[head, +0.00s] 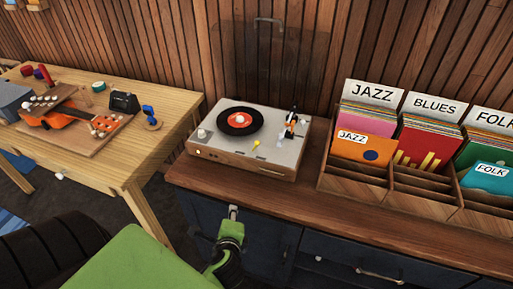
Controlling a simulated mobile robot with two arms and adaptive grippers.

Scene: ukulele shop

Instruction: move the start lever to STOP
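The record player (225,152) stands on the left part of the wooden cabinet top, with a black record (225,122) with a red label on it. A small yellow lever (256,144) sticks up from the deck in front of the record, on the right; it looks like the start lever. Its markings are too small to read. The tonearm (291,119) is at the deck's right side. My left gripper (233,213) is in front of the cabinet, lower in the picture than the record player and apart from the lever. Its fingers are too small to judge. My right gripper is out of view.
A wooden record rack (350,182) with JAZZ, BLUES and FOLK dividers stands to the right. A clear raised lid (262,60) is behind the deck. A workbench (150,165) with an orange ukulele (70,119) is at the left. The cabinet top's front strip (290,205) is bare.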

